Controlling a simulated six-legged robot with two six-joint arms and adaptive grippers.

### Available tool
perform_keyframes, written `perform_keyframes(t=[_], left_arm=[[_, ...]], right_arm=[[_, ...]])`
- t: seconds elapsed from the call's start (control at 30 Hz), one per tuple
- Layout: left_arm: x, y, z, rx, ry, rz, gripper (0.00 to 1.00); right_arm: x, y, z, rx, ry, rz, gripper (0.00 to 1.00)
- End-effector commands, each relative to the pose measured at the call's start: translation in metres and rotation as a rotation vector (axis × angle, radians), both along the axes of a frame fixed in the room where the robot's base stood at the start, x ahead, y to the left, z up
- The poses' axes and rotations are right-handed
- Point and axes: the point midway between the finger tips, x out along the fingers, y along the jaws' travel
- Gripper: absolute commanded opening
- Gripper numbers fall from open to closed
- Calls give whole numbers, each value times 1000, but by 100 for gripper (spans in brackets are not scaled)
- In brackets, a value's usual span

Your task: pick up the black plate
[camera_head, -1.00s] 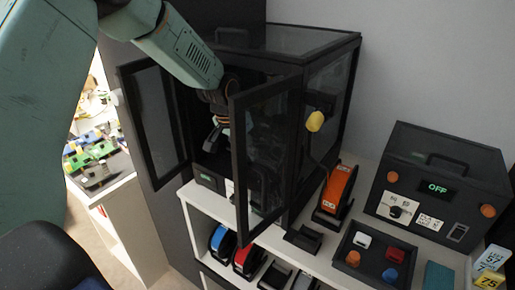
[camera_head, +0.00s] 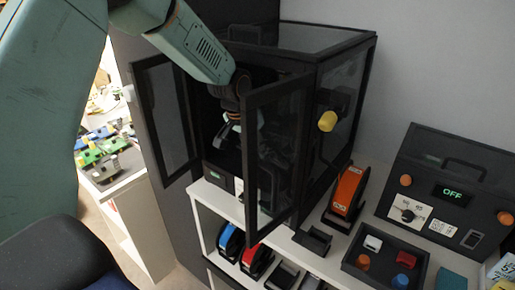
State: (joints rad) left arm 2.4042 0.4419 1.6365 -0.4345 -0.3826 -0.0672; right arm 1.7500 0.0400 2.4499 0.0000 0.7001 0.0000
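My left arm comes in from the upper left, and its gripper (camera_head: 229,128) reaches into a black glass-walled cabinet (camera_head: 347,72) through the open front. The cabinet's two framed doors stand open, one at the left (camera_head: 163,121) and one at the right (camera_head: 276,155). The right door partly covers the gripper, and its fingers are too small and dark to tell open from shut. I cannot make out a black plate; the cabinet's inside is dark and partly hidden. My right gripper is not in view.
A white shelf (camera_head: 222,202) bears the cabinet. To its right stand an orange device (camera_head: 347,190), a black tray (camera_head: 351,265) with small coloured parts, and a black box with an OFF display (camera_head: 453,192). Blue and red devices sit below. Another cluttered white shelf (camera_head: 133,183) is at left.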

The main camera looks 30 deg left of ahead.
Motion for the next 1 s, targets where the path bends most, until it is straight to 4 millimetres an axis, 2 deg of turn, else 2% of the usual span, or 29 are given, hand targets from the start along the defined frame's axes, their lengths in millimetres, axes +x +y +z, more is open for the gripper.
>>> perform_keyframes(t=[0.57, 1.0], left_arm=[[-47, 3, 0, -4, -3, -2, 0], [-88, 6, -1, -7, 0, -1, 0]], right_arm=[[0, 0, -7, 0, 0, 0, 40], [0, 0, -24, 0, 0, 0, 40]])
